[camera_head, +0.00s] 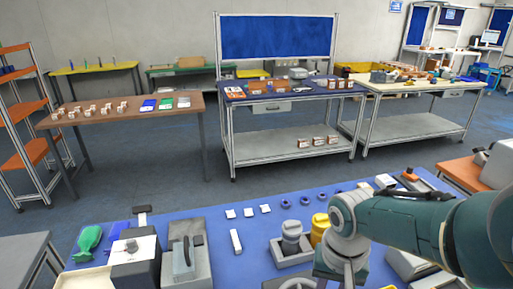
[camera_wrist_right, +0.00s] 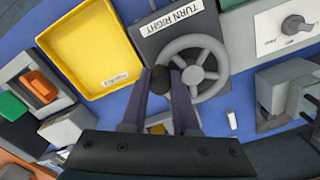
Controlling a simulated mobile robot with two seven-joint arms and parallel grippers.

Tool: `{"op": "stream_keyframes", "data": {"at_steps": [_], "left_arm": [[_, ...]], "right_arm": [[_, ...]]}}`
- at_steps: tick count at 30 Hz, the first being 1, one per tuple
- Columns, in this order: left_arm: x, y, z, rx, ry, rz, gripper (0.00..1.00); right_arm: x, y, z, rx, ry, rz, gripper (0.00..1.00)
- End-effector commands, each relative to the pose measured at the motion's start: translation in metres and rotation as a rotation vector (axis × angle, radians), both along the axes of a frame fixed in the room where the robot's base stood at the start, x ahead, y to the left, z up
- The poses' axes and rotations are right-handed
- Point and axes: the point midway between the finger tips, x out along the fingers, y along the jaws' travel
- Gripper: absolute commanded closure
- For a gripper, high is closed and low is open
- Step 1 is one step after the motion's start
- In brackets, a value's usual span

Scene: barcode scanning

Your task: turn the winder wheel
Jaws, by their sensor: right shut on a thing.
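In the right wrist view the grey spoked winder wheel (camera_wrist_right: 195,68) sits on a dark grey box (camera_wrist_right: 150,41) labelled "TURN RIGHT". A dark round knob (camera_wrist_right: 160,78) is at the wheel's rim. My right gripper (camera_wrist_right: 160,85) has one finger on each side of this knob and is shut on it. In the head view my right arm reaches in from the right over the blue table top, and my right gripper is hidden there. My left gripper is not in view.
A yellow tray (camera_wrist_right: 90,52) lies close beside the wheel box in the wrist view. A block with orange and green parts is at its left, and a grey panel with a knob (camera_wrist_right: 293,25) at its right. The blue table (camera_head: 200,230) carries many small items and devices.

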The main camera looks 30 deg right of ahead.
Motion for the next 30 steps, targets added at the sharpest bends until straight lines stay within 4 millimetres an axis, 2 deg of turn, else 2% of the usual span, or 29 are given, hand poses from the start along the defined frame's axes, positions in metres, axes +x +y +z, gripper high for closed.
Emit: {"op": "stream_keyframes", "data": {"at_steps": [12, 30], "left_arm": [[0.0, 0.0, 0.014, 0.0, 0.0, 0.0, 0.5], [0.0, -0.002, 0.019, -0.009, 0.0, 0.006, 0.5]], "right_arm": [[-0.011, 0.016, 0.001, 0.001, 0.003, -0.395, 1.0], [-0.014, 0.038, 0.0, 0.002, 0.003, -0.898, 1.0]]}}
